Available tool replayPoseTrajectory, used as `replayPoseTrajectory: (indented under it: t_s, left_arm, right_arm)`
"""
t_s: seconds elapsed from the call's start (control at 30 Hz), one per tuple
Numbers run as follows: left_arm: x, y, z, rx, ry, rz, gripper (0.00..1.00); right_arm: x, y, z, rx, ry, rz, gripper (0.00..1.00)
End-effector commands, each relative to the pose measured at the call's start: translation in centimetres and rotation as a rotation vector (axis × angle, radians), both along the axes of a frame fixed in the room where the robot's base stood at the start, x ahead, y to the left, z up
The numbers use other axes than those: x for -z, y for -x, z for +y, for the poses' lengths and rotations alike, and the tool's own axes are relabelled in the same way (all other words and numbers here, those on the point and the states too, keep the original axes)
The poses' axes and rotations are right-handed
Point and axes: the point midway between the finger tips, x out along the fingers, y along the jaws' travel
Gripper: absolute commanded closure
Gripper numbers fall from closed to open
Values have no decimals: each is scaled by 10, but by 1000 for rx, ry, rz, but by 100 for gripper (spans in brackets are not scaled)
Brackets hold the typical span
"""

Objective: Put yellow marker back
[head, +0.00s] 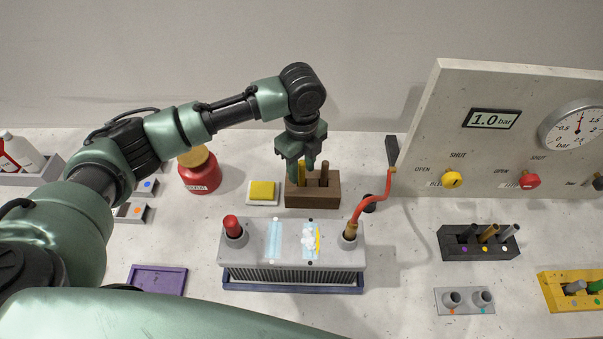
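A yellow marker (301,172) stands upright at the left end of a brown wooden holder (312,197), behind the grey jig. Its lower end is at the holder; its upper part is hidden by my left gripper (301,174). My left gripper points down over the holder, with its fingers around the marker. I cannot tell whether they press on it or stand slightly apart. Brown upright pieces show in the holder to the right of the marker. My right gripper is out of view.
The grey jig (262,262) carries a red-capped post (232,226) and an orange hose (372,203). A yellow sponge (262,190) and red bottle (200,173) stand left of the holder. A gauge panel (480,150) rises at right.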

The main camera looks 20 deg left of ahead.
Motion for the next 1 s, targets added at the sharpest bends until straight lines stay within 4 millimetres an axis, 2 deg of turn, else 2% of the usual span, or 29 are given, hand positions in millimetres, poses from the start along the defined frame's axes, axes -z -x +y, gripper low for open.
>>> replayPoseTrajectory:
  t_s: [0.2,0.43,0.63,1.0]
  left_arm:
    - [-48,-1,0,1,1,-6,63]
    - [-86,-1,-1,1,1,-3,63]
    - [-97,0,-1,0,1,0,63]
    - [-97,0,0,0,1,0,63]
  right_arm:
    - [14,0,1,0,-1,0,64]
    - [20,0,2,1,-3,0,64]
    - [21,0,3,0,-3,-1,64]
    - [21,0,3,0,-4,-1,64]
